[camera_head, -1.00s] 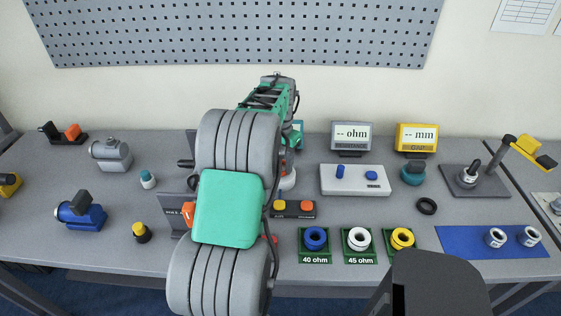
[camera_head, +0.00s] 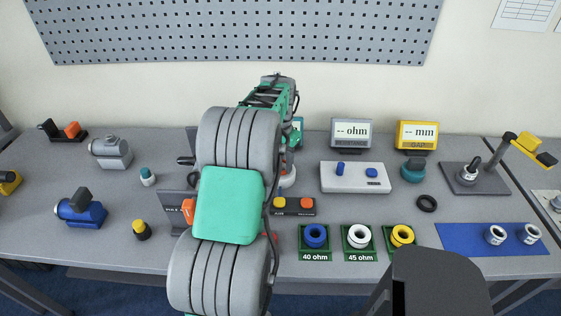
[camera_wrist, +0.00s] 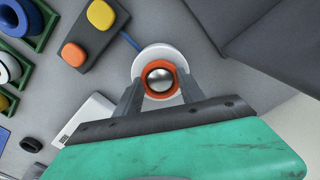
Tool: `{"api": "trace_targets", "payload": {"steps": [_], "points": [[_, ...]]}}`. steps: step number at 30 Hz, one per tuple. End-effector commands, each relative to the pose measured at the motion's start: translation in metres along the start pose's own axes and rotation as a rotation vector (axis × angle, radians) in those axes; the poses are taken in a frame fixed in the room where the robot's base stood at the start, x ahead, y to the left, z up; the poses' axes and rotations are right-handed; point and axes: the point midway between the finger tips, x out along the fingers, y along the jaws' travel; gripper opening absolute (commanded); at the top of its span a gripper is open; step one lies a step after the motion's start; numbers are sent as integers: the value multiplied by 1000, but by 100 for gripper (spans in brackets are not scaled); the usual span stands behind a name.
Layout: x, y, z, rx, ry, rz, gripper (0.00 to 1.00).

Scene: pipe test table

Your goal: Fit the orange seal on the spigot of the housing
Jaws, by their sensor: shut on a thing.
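In the wrist view the orange seal (camera_wrist: 147,88) is a ring between my two fingertips. My gripper (camera_wrist: 159,86) is shut on it. A shiny rounded metal end (camera_wrist: 163,76), apparently the spigot, shows inside the ring's opening. A white round body (camera_wrist: 156,52), apparently the housing, is behind it. The ring and metal end look nearly lined up, but I cannot tell whether the seal is around the spigot or only in front of it. In the head view my arm hides most of this spot.
A box with a yellow and an orange button (camera_head: 293,205) is close to the right of my arm. Green trays with blue, white and yellow rings (camera_head: 315,237) stand at the front. A grey panel device (camera_head: 354,178) and a black ring (camera_head: 427,203) are farther right.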

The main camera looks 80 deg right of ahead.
Motion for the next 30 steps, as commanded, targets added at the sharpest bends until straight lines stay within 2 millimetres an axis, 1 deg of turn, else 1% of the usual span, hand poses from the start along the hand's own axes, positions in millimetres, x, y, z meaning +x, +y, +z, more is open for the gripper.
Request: {"api": "trace_targets", "payload": {"steps": [10,20,21,27,29,30], "points": [[4,0,0,0,0,0,8],[4,0,0,0,0,0,8],[4,0,0,0,0,0,49],[4,0,0,0,0,0,66],[4,0,0,0,0,0,71],[4,0,0,0,0,0,72]]}}
